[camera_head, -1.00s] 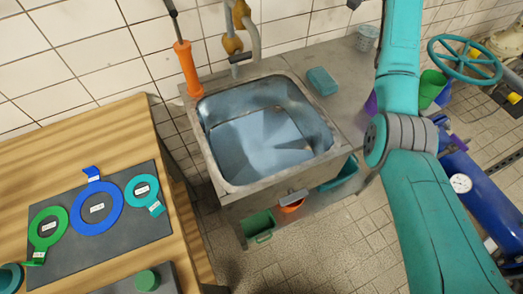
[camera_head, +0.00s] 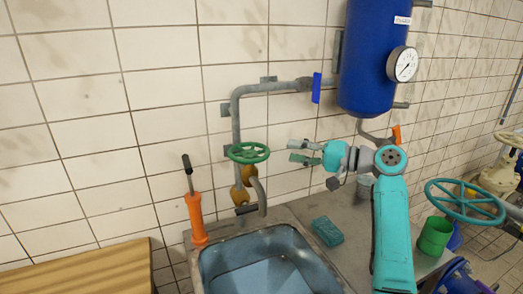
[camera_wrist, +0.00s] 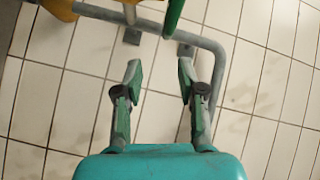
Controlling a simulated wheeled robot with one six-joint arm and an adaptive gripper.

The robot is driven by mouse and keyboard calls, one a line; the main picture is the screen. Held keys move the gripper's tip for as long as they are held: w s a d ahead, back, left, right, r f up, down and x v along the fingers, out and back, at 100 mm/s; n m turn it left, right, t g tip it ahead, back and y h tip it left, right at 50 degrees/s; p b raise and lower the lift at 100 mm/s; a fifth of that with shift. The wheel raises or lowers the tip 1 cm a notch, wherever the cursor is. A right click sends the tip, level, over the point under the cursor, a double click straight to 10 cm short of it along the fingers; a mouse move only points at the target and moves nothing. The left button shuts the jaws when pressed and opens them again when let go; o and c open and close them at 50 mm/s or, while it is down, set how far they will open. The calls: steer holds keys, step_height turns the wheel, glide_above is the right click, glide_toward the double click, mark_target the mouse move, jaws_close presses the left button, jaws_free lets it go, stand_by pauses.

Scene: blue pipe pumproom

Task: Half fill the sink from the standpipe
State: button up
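The sink (camera_head: 207,268) is at the bottom of the head view, cut off by the lower edge. Its inside looks blue; I cannot tell the water level. The grey standpipe (camera_head: 236,125) rises on the wall behind it. It carries a green handwheel (camera_head: 249,152), brass-coloured fittings (camera_head: 240,196) and a curved spout (camera_head: 262,197) beside the sink's back edge. My gripper (camera_head: 291,150) is open and empty, right of the handwheel, fingers pointing left at it, apart in the picture. In the wrist view my gripper (camera_wrist: 160,65) is open; part of the green wheel (camera_wrist: 173,18) and grey pipe (camera_wrist: 215,75) lie beyond.
A blue tank (camera_head: 370,60) with a gauge (camera_head: 402,64) hangs right of the pipe. A blue lever (camera_head: 316,88) and an orange lever (camera_head: 396,135) sit on the piping.

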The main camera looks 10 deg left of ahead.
mark_target(261, 146)
steer(key=a, duration=0.3)
steer(key=w+a+m+t, duration=0.1)
steer(key=a, duration=0.2)
steer(key=a+m, duration=0.1)
steer(key=a, duration=0.3)
steer(key=shift+w+a+t, duration=0.1)
steer(key=shift+w+t, duration=0.2)
steer(key=shift+w, duration=0.05)
jaws_close()
